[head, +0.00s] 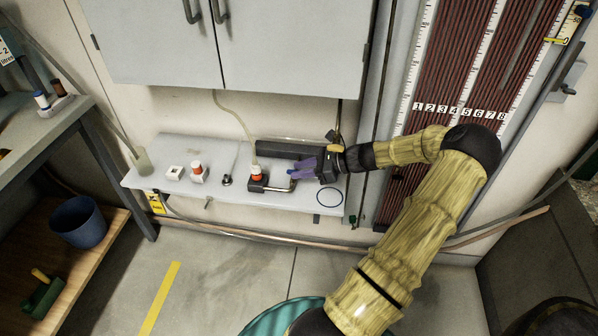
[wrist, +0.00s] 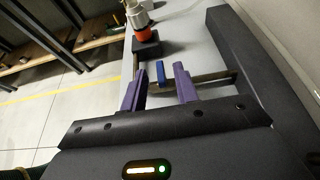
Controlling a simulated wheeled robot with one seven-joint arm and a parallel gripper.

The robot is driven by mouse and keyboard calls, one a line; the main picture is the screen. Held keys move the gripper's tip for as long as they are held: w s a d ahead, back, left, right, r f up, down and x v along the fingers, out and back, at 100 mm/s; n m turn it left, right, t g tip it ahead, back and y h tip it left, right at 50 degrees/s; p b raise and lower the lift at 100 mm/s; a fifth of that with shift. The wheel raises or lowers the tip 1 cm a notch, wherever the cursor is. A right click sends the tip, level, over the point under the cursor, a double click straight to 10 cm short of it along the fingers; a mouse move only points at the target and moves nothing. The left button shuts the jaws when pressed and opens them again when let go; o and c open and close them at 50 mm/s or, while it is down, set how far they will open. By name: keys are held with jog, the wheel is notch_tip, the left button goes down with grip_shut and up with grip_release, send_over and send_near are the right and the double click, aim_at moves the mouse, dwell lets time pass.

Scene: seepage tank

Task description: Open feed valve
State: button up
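In the wrist view a small blue lever (wrist: 160,76) stands up from a brownish metal pipe (wrist: 207,85); it looks like the feed valve's handle. The pipe also shows in the head view (head: 280,188), running from a dark block with an orange and white fitting (head: 257,173). My gripper (head: 297,170) reaches in from the right, low over the shelf. Its purple fingers (wrist: 159,69) are apart, with the blue lever in the gap between them in the picture. I see no clear contact, and cannot tell the exact depth. The lever is not clear in the head view.
A long dark box (head: 290,148) lies behind my gripper. A grey cabinet (head: 150,45) hangs above. A tube panel (head: 455,70) stands at right.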

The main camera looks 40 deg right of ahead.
jog(key=shift+w+a+f, duration=0.2)
jog(key=shift+w+a, duration=0.1)
jog(key=shift+w, duration=0.05)
jog(key=shift+c, duration=0.4)
grip_shut()
jog(key=shift+r+p, duration=0.15)
jog(key=shift+p, duration=0.45)
jog(key=shift+w+d+r+n+g+y+p, duration=0.1)
jog(key=shift+n+g+y+p, duration=0.3)
jog(key=shift+p, duration=0.2)
jog(key=shift+w+n+g+y+p, duration=0.1)
jog(key=shift+n+g+y+p, duration=0.25)
jog(key=shift+n+p, duration=0.2)
jog(key=shift+w+d+f+n+g+y+p, duration=0.1)
jog(key=shift+n+g+y+p, duration=0.5)
jog(key=shift+n+g, duration=0.45)
jog(key=shift+w+d+f+n+g+y+p, duration=0.1)
jog(key=shift+n+g+y+p, duration=0.4)
jog(key=shift+n+g, duration=0.45)
